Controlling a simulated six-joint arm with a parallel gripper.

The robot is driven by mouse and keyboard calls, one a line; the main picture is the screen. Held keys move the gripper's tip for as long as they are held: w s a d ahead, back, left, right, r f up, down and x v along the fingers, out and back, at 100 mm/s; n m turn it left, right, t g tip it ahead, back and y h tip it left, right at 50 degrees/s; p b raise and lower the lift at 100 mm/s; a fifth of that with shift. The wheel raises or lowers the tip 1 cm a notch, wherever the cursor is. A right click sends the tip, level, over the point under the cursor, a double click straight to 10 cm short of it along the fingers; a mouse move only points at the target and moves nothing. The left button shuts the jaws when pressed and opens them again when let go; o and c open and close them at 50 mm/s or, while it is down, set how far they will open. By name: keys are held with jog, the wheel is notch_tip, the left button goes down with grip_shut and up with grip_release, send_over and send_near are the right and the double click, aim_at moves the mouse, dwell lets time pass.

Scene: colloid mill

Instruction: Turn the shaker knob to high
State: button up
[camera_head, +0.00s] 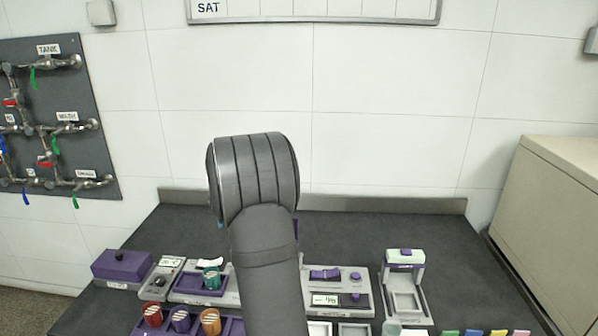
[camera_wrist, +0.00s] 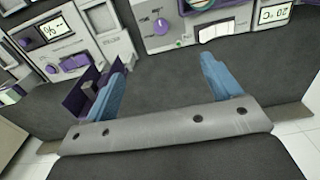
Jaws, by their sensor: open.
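In the wrist view, a round purple knob (camera_wrist: 161,26) sits on a pale front panel with small markings around it. I cannot read a label naming this unit as the shaker, nor the knob's exact setting. My gripper (camera_wrist: 163,68) has two blue fingers spread wide with nothing between them. The fingertips are below the panel in the picture, apart from the knob. In the head view, my arm covers the middle of the bench and the gripper is hidden.
In the wrist view, a "20 °C" display (camera_wrist: 273,14) is at upper right. A percent display (camera_wrist: 57,32) is at left. In the head view, a purple box (camera_head: 122,265), a teal jar (camera_head: 212,278) and a white-and-purple instrument (camera_head: 403,258) flank my arm. The rear bench is mostly clear.

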jog(key=c, duration=0.3)
jog(key=shift+s+a+f, duration=0.1)
jog(key=shift+s, duration=0.05)
jog(key=shift+c, duration=1.4)
jog(key=s+a+f+m+t+h, duration=0.2)
jog(key=s+a+f+m+t, duration=0.15)
jog(key=s, duration=0.35)
jog(key=shift+m+t, duration=0.35)
jog(key=shift+m, duration=0.2)
jog(key=x, duration=1.6)
jog(key=shift+w+d+f, duration=0.1)
jog(key=shift+w+d, duration=0.05)
jog(key=shift+w, duration=0.25)
jog(key=c, duration=1)
